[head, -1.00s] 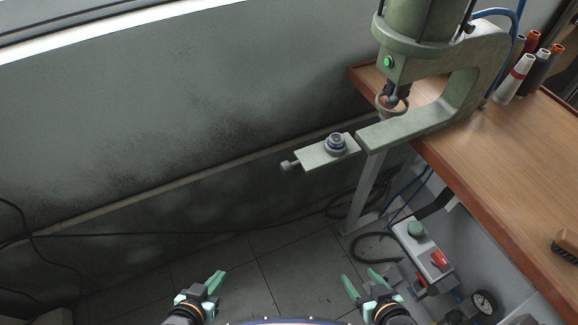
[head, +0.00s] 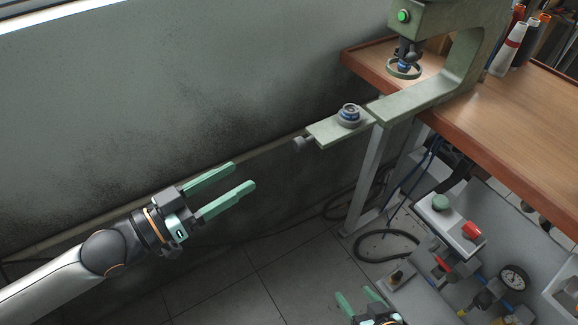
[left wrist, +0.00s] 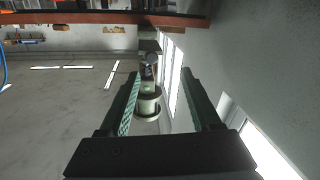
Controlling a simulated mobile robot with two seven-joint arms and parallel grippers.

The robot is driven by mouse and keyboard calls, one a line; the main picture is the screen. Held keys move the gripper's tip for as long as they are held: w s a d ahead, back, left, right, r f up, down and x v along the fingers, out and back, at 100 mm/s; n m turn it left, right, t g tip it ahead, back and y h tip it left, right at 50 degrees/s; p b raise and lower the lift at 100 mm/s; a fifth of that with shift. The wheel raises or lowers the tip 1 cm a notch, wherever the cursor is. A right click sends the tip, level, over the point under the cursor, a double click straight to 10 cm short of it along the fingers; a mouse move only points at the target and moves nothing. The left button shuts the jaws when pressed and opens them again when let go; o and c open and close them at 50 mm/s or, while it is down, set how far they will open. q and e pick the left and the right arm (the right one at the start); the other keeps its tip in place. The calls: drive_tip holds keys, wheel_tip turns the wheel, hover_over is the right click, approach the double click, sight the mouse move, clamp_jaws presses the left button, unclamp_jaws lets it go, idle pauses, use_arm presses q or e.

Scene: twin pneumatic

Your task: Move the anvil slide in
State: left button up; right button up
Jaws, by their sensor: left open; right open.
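The anvil slide (head: 330,130) is a pale green plate pulled out from the press arm, with a round grey and blue anvil (head: 349,116) on top and a grey knob (head: 302,145) at its outer left end. My left gripper (head: 245,176) is open and empty, left of the knob and a little lower in the picture, pointing toward it and apart from it. My right gripper (head: 357,298) is open and empty at the bottom edge, partly cut off.
The green press (head: 462,60) stands on the wooden table (head: 530,110), with a ring-ended ram (head: 404,68) above the table corner. Below are a control box (head: 452,222) with green and red buttons and a gauge (head: 513,277). A grey wall is close behind the slide.

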sight(295, 147)
use_arm(q)
drive_tip(key=shift+m+g+h, duration=0.4)
drive_tip(key=shift+g+h, duration=0.1)
drive_tip(key=x, duration=0.4)
drive_tip(key=r+x, duration=0.1)
drive_tip(key=x, duration=0.7)
drive_tip(key=shift+s+d+r, duration=0.15)
drive_tip(key=shift+d, duration=0.05)
drive_tip(key=shift+c, duration=0.3)
clamp_jaws()
idle(0.6)
